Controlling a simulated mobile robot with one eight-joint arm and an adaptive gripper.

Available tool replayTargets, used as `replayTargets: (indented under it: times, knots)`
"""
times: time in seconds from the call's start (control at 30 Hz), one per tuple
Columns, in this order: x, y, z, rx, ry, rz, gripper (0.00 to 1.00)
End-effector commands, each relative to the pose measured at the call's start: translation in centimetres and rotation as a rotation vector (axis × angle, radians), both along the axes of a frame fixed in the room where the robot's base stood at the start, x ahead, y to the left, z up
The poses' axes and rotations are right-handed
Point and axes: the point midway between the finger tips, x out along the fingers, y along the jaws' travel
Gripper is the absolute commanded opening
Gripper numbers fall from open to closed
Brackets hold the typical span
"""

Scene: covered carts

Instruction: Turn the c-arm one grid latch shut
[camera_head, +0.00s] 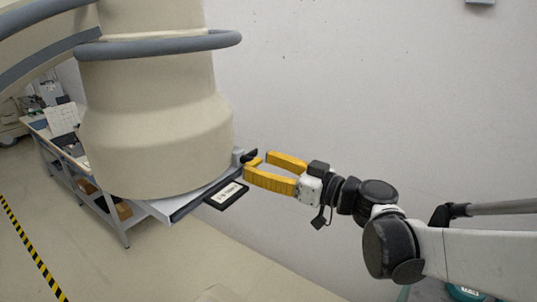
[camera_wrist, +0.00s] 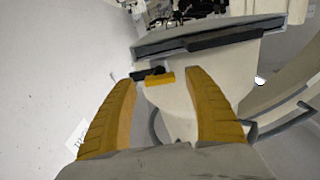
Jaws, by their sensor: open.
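The c-arm (camera_head: 155,130) is a large beige drum-shaped housing at the left of the head view. A flat grey plate with a black front edge (camera_head: 190,205) sits under it. A small dark latch (camera_head: 249,156) with a yellow piece is at the plate's right corner. In the wrist view the latch (camera_wrist: 150,73) is a black bar with a yellow block (camera_wrist: 160,79) under the plate's dark edge (camera_wrist: 205,38). My gripper (camera_head: 257,165) has yellow fingers, open, close to the latch. In the wrist view the latch appears between and just beyond the fingertips (camera_wrist: 160,88); contact cannot be told.
A black-framed label (camera_head: 228,196) sticks out below the plate's edge. A grey tube (camera_head: 160,45) rings the housing. A grey workbench (camera_head: 110,215) stands behind at left. A plain wall (camera_head: 370,90) lies behind my gripper. The floor at the front is clear.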

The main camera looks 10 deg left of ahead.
Motion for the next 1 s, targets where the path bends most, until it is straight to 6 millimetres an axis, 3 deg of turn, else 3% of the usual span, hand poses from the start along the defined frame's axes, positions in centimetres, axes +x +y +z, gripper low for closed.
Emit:
replayTargets:
  times: [0.2, 0.5, 0.67, 0.7, 1.0]
  knots:
    - [0.9, 2.0, 0.0, 0.000, 0.000, 0.000, 0.61]
    - [0.9, 2.2, 0.0, -0.001, 0.000, -0.001, 0.61]
    - [1.0, 2.2, 0.0, -0.001, 0.000, -0.001, 0.14]
    - [0.9, 2.2, 0.0, -0.001, 0.000, -0.001, 0.08]
    - [0.9, 2.2, -0.1, 0.010, 0.024, -0.001, 0.08]
